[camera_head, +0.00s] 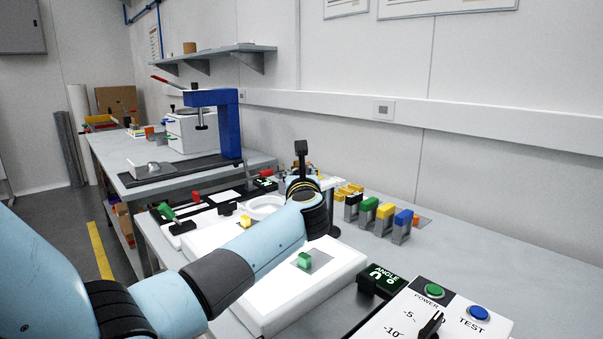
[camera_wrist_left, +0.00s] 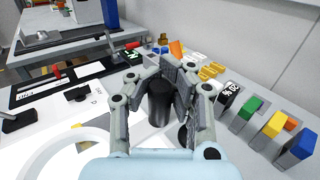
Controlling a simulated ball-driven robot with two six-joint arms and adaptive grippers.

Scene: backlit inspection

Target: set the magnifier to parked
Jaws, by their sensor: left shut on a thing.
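The magnifier's white ring (camera_head: 263,207) lies over the lit white panel, left of my left wrist; it also shows at the lower left of the left wrist view (camera_wrist_left: 62,143). My left gripper (camera_wrist_left: 160,88) is shut on an upright black cylindrical handle (camera_wrist_left: 159,104), with a finger on each side. The handle's join to the ring is hidden by my gripper. In the head view my wrist hides most of the gripper and the handle. My right gripper is not in view.
Green, yellow and blue blocks (camera_wrist_left: 273,125) stand right of my left gripper. A control box (camera_head: 450,318) is at front right. The back right of the bench is clear.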

